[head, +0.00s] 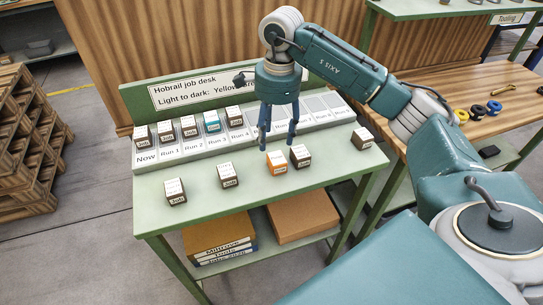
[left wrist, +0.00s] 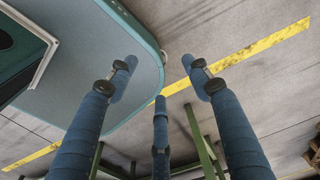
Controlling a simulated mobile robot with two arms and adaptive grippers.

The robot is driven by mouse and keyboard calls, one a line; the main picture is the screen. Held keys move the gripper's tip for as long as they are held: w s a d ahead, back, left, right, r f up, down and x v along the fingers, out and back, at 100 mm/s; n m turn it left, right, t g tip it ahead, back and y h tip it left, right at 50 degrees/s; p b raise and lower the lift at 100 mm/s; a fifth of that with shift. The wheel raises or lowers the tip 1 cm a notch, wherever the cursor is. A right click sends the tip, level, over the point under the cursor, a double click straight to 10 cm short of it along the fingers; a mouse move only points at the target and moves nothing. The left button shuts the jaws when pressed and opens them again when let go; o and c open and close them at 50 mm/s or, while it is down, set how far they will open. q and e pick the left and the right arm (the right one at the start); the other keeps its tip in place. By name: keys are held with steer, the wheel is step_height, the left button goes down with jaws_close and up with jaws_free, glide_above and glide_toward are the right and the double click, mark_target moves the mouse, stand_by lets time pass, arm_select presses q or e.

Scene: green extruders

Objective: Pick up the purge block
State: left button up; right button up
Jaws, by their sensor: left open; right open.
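Small labelled blocks stand on the green desk (head: 235,185) in the head view. An orange block (head: 277,163) and a dark brown block (head: 300,156) stand side by side near its middle. A teal block (head: 212,121) stands in the row of slots among brown ones. The block labels are too small to tell which is the purge block. My right gripper (head: 279,132) hangs fingers down, open and empty, just above and behind the orange block. My left gripper (left wrist: 161,78) is open and empty in the left wrist view, over the floor and my own base.
The slot rack (head: 165,152) along the desk's back has empty slots at right. Loose brown blocks stand at front left (head: 175,191), left of middle (head: 228,175) and far right (head: 363,138). Boxes (head: 302,217) sit on the lower shelf. A wooden bench (head: 470,85) stands at right.

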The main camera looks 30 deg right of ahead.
steer(key=shift+s+d+h, duration=0.15)
steer(key=shift+d+h, duration=0.15)
steer(key=shift+d, duration=0.5)
steer(key=p, duration=0.2)
glide_above(277, 158)
steer(key=f, duration=0.4)
steer(key=shift+d+f, duration=0.15)
steer(key=shift+d, duration=0.25)
steer(key=f+p, duration=0.1)
steer(key=f, duration=0.1)
steer(key=a+f+p, duration=0.1)
steer(key=f, duration=0.1)
steer(key=shift+f, duration=0.4)
steer(key=shift+d+f+p, duration=0.1)
steer(key=shift+f+p, duration=0.2)
steer(key=shift+f, duration=0.2)
arm_select(q)
steer(key=r, duration=0.4)
steer(key=shift+s+a+r, duration=0.1)
steer(key=shift+s+r, duration=0.15)
arm_select(e)
steer(key=c, duration=1)
